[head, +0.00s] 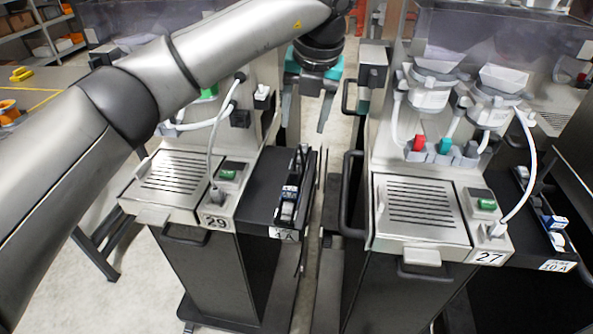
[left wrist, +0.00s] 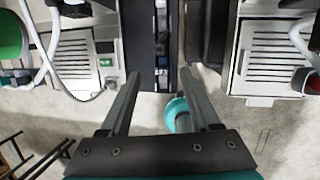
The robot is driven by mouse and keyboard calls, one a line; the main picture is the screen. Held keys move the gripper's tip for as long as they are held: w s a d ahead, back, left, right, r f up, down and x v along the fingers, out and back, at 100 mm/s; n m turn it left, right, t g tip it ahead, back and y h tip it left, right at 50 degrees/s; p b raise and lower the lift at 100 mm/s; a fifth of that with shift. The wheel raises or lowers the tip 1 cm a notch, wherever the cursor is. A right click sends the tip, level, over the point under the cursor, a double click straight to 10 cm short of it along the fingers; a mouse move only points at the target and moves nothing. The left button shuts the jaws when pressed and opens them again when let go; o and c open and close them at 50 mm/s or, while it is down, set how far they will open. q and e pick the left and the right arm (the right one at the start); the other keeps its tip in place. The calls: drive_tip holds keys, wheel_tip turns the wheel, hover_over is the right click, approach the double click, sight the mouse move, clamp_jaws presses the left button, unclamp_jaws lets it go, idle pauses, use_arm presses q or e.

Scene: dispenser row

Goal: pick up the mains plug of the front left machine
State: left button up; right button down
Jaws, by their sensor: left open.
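The front left machine, marked 29 (head: 216,222), has a slotted metal top and a green button. A white cable runs down to a grey connector (head: 216,194) on its top; the connector also shows in the left wrist view (left wrist: 110,85). A small white plug-like piece (head: 262,92) stands higher on its back part; I cannot tell which of these is the mains plug. My left gripper (head: 305,128) is open and empty, pointing down over the gap right of this machine, apart from both pieces. Its two fingers also show in the left wrist view (left wrist: 160,75).
A black side tray (head: 262,185) with small items adjoins machine 29. Machine 27 (head: 420,215), with white hoppers and its own cable, stands to the right across a narrow gap. Pale floor (head: 335,245) shows in the gap. Shelves (head: 38,30) stand far back left.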

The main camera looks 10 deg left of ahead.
sight(296, 170)
use_arm(q)
drive_tip(key=b+x, duration=0.1)
drive_tip(key=x, duration=1.4)
drive_tip(key=shift+s+d, duration=0.1)
drive_tip(key=shift+s, duration=0.05)
clamp_jaws()
